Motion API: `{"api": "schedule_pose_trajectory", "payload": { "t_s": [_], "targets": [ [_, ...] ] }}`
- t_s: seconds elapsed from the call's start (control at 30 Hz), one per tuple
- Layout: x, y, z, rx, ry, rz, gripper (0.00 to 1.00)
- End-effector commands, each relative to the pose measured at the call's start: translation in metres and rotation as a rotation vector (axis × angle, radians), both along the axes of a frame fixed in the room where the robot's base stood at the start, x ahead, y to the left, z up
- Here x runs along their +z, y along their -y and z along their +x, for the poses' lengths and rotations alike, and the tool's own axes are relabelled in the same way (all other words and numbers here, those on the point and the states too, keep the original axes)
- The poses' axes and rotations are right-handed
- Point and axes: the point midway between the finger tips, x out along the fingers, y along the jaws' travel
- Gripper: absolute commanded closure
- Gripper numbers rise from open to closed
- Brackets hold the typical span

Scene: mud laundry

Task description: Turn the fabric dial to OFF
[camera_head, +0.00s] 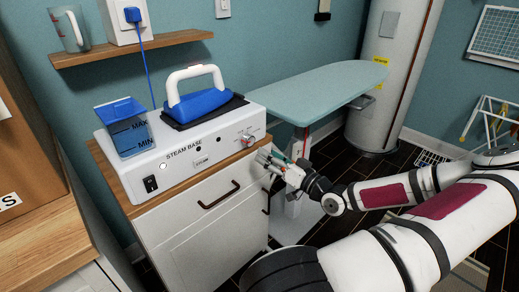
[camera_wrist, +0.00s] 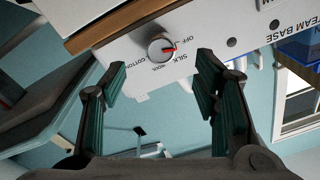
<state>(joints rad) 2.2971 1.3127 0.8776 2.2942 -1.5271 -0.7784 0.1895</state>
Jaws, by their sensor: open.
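The fabric dial (camera_wrist: 160,48) is a round silver knob on the white front of the steam base (camera_head: 190,150). It also shows in the head view as a small knob (camera_head: 248,140) at the base's right end. Its red pointer mark faces right in the wrist view. OFF, SILK, WOOL and COTTON are printed around it; I cannot tell exactly which label the mark meets. My gripper (camera_wrist: 160,78) is open and empty, its dark green fingers spread to either side below the dial, apart from it. In the head view my gripper (camera_head: 271,160) is just below and right of the dial.
A blue iron (camera_head: 203,102) rests on the base beside a blue water tank (camera_head: 126,130). The base stands on a wood-topped white cabinet (camera_head: 205,225) with a dark handle. An ironing board (camera_head: 320,92) extends behind my gripper on the right.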

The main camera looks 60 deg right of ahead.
Motion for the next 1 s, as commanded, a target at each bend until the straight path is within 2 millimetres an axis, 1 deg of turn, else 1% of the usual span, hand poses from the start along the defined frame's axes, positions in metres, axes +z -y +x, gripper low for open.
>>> {"api": "schedule_pose_trajectory", "payload": {
  "t_s": [0.03,0.1,0.2,0.3,0.47,1.0],
  "targets": [
    [-0.001,-0.001,-0.010,-0.002,-0.003,-0.002,0.45],
    [-0.001,-0.004,-0.019,-0.001,-0.002,0.000,0.45],
    [-0.002,-0.006,-0.030,-0.001,-0.002,-0.002,0.45],
    [-0.002,-0.008,-0.035,0.000,0.000,0.001,0.45],
    [-0.003,-0.009,-0.038,0.001,0.001,0.001,0.45],
    [-0.004,-0.009,-0.036,0.005,-0.010,0.001,0.45]
  ]
}}
